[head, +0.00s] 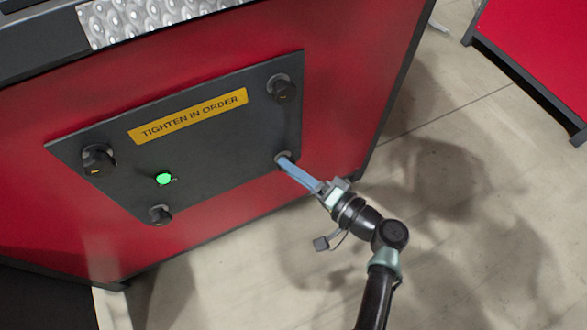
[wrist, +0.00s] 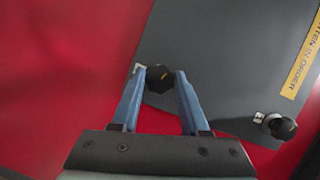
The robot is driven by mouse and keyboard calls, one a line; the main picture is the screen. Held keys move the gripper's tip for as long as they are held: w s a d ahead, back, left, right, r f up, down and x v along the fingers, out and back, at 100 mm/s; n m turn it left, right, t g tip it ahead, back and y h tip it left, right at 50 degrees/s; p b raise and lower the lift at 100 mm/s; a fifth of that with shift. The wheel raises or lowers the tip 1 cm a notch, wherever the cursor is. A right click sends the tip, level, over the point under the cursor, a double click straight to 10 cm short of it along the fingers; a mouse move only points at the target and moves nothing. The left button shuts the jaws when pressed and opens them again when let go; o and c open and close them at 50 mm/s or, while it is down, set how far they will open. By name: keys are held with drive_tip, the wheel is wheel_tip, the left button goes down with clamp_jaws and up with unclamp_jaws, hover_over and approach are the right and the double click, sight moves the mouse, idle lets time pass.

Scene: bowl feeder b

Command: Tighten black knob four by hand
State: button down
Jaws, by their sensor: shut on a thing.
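A dark panel (head: 215,170) on the red machine face carries black knobs near its corners. My gripper (head: 284,160) is at the lower right corner of the panel. In the wrist view its blue fingers (wrist: 160,82) are shut on a black knob (wrist: 159,79), one finger on each side. In the head view the fingers mostly hide this knob. The other knobs are at the upper left (head: 98,157), the upper right (head: 284,91) and the lower left (head: 160,214). Which knob is number four cannot be read.
A yellow label (head: 188,115) reads "TIGHTEN IN ORDER". A green light (head: 164,179) glows on the panel. Bare concrete floor (head: 455,215) lies right of the machine. Another red unit (head: 535,45) stands at the upper right.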

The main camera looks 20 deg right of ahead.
idle(0.5)
drive_tip(key=shift+c, duration=2)
unclamp_jaws()
drive_tip(key=p+v, duration=0.4)
drive_tip(key=v, duration=0.9)
drive_tip(key=shift+s, duration=0.1)
